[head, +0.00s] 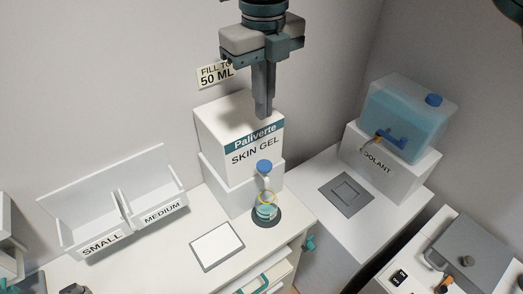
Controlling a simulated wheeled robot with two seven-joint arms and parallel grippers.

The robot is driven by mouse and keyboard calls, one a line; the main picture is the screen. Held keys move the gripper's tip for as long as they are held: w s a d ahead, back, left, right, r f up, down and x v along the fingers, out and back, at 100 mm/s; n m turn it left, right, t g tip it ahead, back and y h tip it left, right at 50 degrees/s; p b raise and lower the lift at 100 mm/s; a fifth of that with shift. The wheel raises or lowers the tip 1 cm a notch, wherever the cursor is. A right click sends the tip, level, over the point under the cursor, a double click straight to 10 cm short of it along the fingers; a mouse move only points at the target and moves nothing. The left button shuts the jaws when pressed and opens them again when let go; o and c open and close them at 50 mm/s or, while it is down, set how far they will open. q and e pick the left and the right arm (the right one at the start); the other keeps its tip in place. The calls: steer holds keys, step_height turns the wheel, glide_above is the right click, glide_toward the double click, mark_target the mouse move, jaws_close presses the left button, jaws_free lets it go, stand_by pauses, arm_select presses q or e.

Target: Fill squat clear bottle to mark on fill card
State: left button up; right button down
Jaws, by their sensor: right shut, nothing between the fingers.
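The fill card (211,76) on the back wall reads "FILL TO 50 ML" and is partly covered by my right gripper. A squat clear bottle (266,212) with a teal tint and a yellow ring near its top stands on a dark round pad. It is below the blue-topped nozzle (264,167) of the white Paliverte skin gel dispenser (240,130). The level in the bottle is too small to read. My right gripper (263,114) points down, shut and empty, in front of the dispenser's upper part and above the nozzle in the picture. My left gripper is out of view.
A white two-part bin (108,212) labelled small and medium stands left. A white-topped plate (217,247) lies before the dispenser. A blue coolant tank (405,115) on a white stand is at right, near a grey square plate (346,194). An open drawer (266,276) shows below.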

stand_by(0.4)
steer(key=b, duration=0.2)
glide_above(264, 165)
step_height(264, 165, down, 12)
steer(key=shift+s+f, duration=0.1)
steer(key=shift+f, duration=0.9)
